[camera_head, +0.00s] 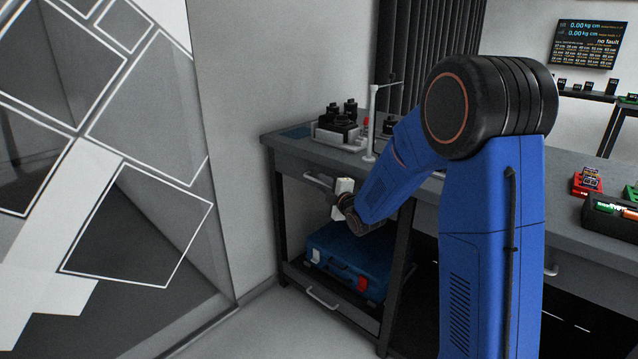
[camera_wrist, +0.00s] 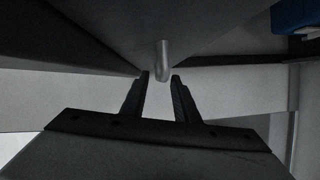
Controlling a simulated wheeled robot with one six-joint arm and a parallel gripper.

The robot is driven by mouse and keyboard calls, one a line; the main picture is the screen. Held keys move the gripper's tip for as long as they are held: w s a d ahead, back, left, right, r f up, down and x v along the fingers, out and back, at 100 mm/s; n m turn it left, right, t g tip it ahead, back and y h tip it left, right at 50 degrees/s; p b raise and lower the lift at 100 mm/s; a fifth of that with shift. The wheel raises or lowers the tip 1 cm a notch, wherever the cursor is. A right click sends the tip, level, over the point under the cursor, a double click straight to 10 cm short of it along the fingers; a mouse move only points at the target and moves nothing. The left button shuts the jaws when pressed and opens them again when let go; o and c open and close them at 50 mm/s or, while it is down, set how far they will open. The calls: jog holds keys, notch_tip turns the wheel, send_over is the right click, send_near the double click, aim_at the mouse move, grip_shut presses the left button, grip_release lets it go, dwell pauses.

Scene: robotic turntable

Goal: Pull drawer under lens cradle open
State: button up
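The upper drawer (camera_head: 294,167) is in the grey workbench, below a grey and black device (camera_head: 338,130) that looks like the lens cradle. The drawer looks shut. Its pale bar handle (camera_head: 316,181) shows just left of my gripper (camera_head: 335,196), which is at the drawer front and partly hidden by my wrist. In the wrist view, my gripper (camera_wrist: 161,77) has its two dark fingers apart. The metal handle (camera_wrist: 163,62) shows end-on between the fingertips, with a gap on each side. I cannot tell how deep it lies between them.
A blue case (camera_head: 345,258) lies on the shelf below, above a lower drawer handle (camera_head: 322,299). A bench leg (camera_head: 397,270) stands right of the case. A thin white stand (camera_head: 371,120) rises from the bench top. A wall and glass panel are at the left. Floor is clear in front.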

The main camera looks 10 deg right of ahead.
aim_at(321, 183)
jog(key=shift+x, duration=1.65)
grip_shut()
